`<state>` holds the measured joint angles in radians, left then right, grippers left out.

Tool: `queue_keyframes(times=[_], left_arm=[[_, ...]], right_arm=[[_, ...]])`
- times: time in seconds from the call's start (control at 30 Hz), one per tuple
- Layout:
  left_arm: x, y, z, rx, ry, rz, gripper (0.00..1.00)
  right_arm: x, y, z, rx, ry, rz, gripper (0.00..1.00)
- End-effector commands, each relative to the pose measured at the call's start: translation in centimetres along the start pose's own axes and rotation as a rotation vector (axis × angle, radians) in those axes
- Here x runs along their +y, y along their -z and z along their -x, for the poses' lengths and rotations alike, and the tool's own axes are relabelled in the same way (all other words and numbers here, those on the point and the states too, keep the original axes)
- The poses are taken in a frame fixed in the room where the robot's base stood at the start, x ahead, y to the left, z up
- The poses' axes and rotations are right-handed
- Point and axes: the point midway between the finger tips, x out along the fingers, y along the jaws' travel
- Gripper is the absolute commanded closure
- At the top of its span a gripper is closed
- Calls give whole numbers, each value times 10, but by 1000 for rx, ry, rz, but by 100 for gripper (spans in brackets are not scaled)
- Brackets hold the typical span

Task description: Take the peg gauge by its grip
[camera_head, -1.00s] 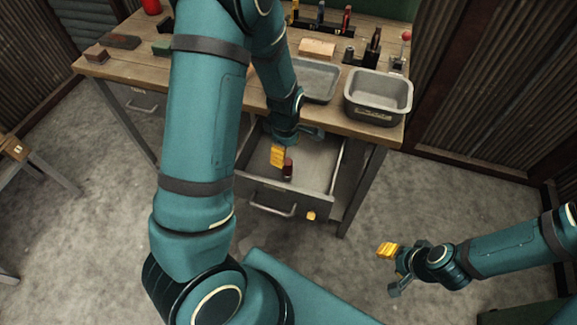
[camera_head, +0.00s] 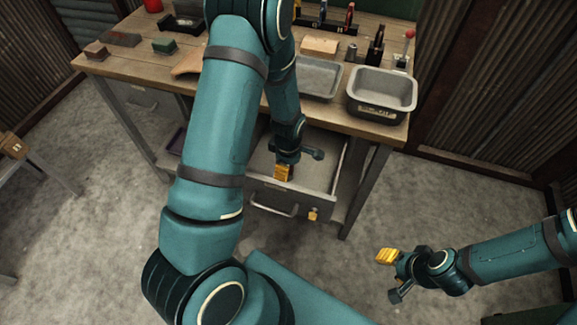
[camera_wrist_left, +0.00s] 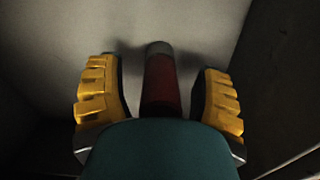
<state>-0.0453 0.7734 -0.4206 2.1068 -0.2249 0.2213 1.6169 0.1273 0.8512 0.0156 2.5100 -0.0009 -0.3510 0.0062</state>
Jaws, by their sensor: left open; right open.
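The peg gauge (camera_wrist_left: 160,85) shows in the left wrist view as a dark red grip with a grey end. It is inside the open drawer (camera_head: 322,168). My left gripper (camera_head: 284,174) reaches down into the drawer near its front. In the left wrist view, the yellow fingers of my left gripper (camera_wrist_left: 160,100) are open, one on each side of the red grip, with a gap on both sides. In the head view the gauge is hidden by the gripper. My right gripper (camera_head: 387,258) is open and empty over the floor at the right.
The drawer's front panel with its handle (camera_head: 274,205) and its side walls are close around the left gripper. The workbench (camera_head: 335,118) above carries a grey bin (camera_head: 382,88), a shallow tray (camera_head: 318,78) and several tools. The floor at the right is clear.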

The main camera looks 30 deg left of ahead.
Motion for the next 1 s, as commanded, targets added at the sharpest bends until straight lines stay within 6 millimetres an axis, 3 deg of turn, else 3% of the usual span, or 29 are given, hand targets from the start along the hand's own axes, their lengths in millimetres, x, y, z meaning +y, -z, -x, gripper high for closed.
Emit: queue_keyframes(times=[0.07,0.23,0.63,1.0], left_arm=[[0,0,0,0,0,0,39],[0,0,0,0,1,0,99],[0,0,6,1,0,0,100],[1,0,73,0,-3,-1,100]], right_arm=[[0,0,0,0,0,0,53],[0,0,0,0,0,0,53],[-1,0,2,1,0,0,53],[-6,6,16,13,-1,-4,53]])
